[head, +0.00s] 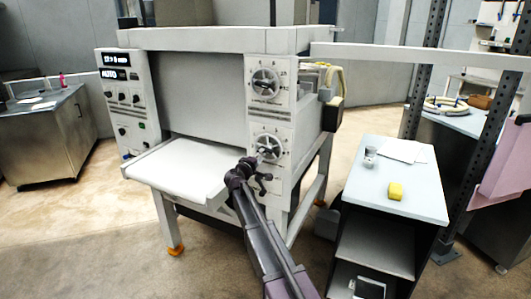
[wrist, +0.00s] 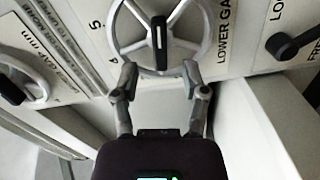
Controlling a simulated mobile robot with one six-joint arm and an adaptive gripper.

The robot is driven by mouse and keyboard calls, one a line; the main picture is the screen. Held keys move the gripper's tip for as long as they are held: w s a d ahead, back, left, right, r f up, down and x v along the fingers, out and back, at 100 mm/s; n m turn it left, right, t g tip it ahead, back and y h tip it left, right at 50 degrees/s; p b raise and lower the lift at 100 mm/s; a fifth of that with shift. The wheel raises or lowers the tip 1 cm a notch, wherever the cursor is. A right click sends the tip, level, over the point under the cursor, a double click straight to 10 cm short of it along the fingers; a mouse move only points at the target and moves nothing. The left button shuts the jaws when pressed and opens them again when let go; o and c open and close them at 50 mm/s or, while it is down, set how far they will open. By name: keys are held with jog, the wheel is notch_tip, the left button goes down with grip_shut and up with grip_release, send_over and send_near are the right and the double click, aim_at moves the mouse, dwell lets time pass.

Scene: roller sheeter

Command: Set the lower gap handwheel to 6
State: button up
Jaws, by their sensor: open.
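The lower gap handwheel (head: 268,147) is the lower of two silver wheels on the right front panel of the machine. In the wrist view the handwheel (wrist: 160,28) fills the top middle, with a black bar across its hub, the numbers 4 and 5 at its left and "LOWER GAP" lettering at its right. The top of the wheel is cut off, so its full scale and setting cannot be read. My gripper (wrist: 161,76) is open, its two fingers apart at the wheel's lower rim. Contact with the rim cannot be told. In the head view my gripper partly covers the wheel's lower side.
A similar upper handwheel (head: 265,82) sits above. A black-knobbed lever (wrist: 287,45) is right of the wheel in the wrist view, and another black knob (wrist: 10,92) is at left. A white feed table (head: 185,165) juts out left of my arm. A side table (head: 400,175) stands right.

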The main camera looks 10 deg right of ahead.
aim_at(266, 149)
jog(key=shift+x, duration=2.65)
grip_shut()
